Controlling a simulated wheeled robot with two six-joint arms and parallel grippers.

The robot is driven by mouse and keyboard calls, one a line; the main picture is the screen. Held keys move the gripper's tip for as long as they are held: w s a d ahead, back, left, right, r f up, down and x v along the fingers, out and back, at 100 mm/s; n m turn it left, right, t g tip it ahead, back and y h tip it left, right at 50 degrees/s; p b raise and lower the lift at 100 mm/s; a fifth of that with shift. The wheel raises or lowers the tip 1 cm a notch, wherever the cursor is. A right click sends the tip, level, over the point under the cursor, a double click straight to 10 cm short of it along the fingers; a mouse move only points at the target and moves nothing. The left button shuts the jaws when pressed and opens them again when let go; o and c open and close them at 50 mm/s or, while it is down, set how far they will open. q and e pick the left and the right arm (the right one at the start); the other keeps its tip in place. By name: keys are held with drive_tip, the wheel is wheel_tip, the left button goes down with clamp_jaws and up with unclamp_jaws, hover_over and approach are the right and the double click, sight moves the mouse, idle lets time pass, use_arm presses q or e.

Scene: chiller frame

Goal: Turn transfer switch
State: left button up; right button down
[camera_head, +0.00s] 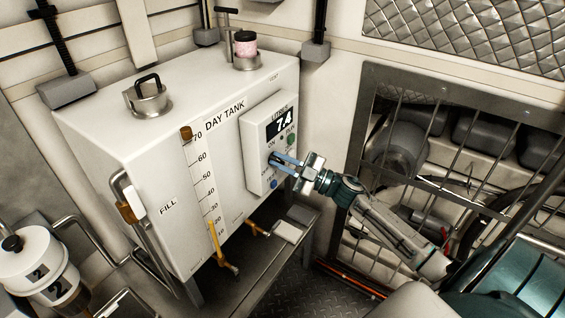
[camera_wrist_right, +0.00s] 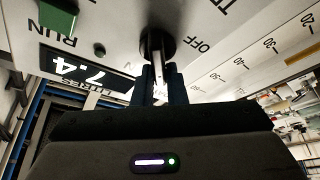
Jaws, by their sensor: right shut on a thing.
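The transfer switch (camera_wrist_right: 158,43) is a round dark knob with a light lever on the day tank's control box (camera_head: 257,178). In the right wrist view it sits between the OFF label and the 7.4 display. My right gripper (camera_head: 279,161) reaches the box front from the right. In the right wrist view its fingers (camera_wrist_right: 159,82) are shut on the switch lever. In the head view the fingers hide most of the switch. The display (camera_head: 283,122) reads 7.4. My left gripper is not in view.
The white day tank (camera_head: 120,150) carries a level scale (camera_head: 203,180) and yellow-handled valves (camera_head: 222,245) below. A barred opening (camera_head: 420,130) with machinery lies at the right. A white canister (camera_head: 35,265) stands at the lower left.

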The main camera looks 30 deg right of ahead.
drive_tip(key=n, duration=0.2)
drive_tip(key=n+g, duration=0.1)
drive_tip(key=n, duration=0.1)
drive_tip(key=n+g, duration=0.1)
drive_tip(key=n, duration=0.1)
drive_tip(key=shift+s+f+n, duration=0.1)
drive_tip(key=shift+f+n, duration=0.2)
drive_tip(key=shift+f, duration=0.1)
drive_tip(key=shift+n+g, duration=0.4)
drive_tip(key=shift+g, duration=0.1)
drive_tip(key=shift+a+n+g, duration=0.1)
drive_tip(key=shift+n+g, duration=0.3)
drive_tip(key=shift+n, duration=0.8)
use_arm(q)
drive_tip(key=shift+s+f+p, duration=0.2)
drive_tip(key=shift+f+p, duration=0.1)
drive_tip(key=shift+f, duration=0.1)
use_arm(e)
drive_tip(key=shift+n, duration=0.5)
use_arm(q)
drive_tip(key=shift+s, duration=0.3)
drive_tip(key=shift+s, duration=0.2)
use_arm(e)
drive_tip(key=c, duration=1.5)
unclamp_jaws()
drive_tip(key=shift+f, duration=0.1)
drive_tip(key=shift+o, duration=0.2)
